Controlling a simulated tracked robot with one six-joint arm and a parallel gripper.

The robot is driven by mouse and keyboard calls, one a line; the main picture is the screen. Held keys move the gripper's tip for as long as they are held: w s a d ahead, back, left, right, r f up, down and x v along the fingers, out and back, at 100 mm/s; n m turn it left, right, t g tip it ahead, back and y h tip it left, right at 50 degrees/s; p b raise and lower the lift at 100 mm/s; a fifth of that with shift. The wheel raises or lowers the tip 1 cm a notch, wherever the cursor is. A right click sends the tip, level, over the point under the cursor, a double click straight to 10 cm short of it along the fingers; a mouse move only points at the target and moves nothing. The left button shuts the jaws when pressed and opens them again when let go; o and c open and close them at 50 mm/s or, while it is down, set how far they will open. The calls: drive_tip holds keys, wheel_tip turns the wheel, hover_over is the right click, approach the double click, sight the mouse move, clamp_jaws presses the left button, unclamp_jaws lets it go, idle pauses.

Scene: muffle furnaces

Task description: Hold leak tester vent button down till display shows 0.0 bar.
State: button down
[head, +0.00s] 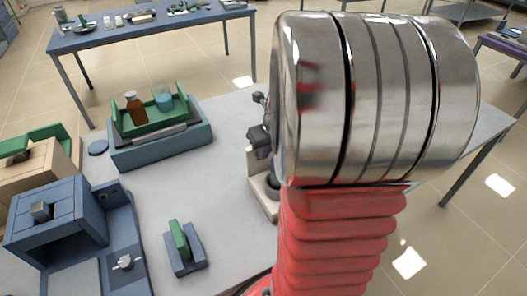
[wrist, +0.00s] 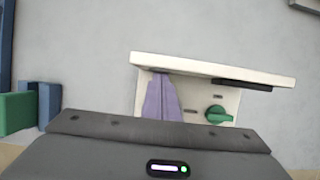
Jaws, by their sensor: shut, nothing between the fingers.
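The leak tester (wrist: 205,66) is a cream-white device with a panel, seen from above in the wrist view. A green knob (wrist: 219,115) and small dark slots show on its lower right. A dark strip (wrist: 243,85) lies along its upper panel; no reading is legible. My gripper (wrist: 160,76) is shut and empty, its lavender fingers over the left part of the tester. The fingers cover what lies beneath, and I cannot make out the vent button or whether they touch it. In the head view the tester (head: 260,184) is mostly hidden behind my arm.
A blue-grey tray (head: 170,150) holds a green rack with a brown bottle and a beaker. A green-and-blue block (head: 183,247) stands on the grey table, left of the tester. Blue furnace-like equipment (head: 60,220) is at the left. Bare tabletop lies between.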

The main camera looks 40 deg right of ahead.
drive_tip(key=shift+w+r, duration=0.35)
drive_tip(key=shift+w, duration=0.2)
idle(0.4)
drive_tip(key=s+v, duration=0.1)
drive_tip(key=v, duration=0.6)
drive_tip(key=shift+s+a, duration=0.1)
idle(1.0)
